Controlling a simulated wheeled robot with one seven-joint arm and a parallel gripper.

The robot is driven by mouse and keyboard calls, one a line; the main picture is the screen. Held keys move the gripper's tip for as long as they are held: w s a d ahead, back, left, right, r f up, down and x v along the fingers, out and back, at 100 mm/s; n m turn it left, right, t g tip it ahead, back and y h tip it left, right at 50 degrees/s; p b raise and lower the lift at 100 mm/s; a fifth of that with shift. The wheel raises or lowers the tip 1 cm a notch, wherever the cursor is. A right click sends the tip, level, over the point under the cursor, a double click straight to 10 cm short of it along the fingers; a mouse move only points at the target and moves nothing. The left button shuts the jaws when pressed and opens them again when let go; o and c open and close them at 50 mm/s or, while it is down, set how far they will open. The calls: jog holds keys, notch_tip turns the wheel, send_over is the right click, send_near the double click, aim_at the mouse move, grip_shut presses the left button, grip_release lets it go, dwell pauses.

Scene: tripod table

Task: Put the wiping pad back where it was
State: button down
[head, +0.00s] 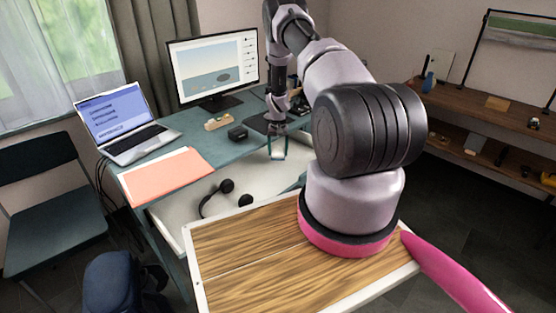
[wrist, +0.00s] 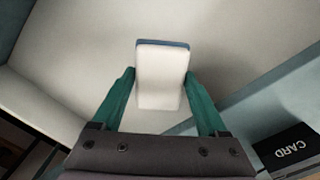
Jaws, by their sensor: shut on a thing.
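The wiping pad (wrist: 161,82) is a small white block with a blue face along its far edge. My gripper (wrist: 160,92) is shut on it, with one green finger on each side. In the head view my gripper (head: 277,148) hangs with the pad (head: 277,155) between its fingertips, over the pale inside of an open drawer (head: 178,214) at the desk's front. The wrist view shows the pale surface beyond the pad. The height of the pad above it is hard to tell.
Black headphones (head: 222,193) lie in the drawer. On the teal desk (head: 190,133) are a laptop (head: 125,140), a coral folder (head: 167,175), a monitor (head: 213,65), a small wooden holder (head: 218,123) and a black box (head: 237,132).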

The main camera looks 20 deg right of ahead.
aim_at(278, 164)
jog(key=shift+f, duration=2.25)
jog(key=shift+f, duration=0.15)
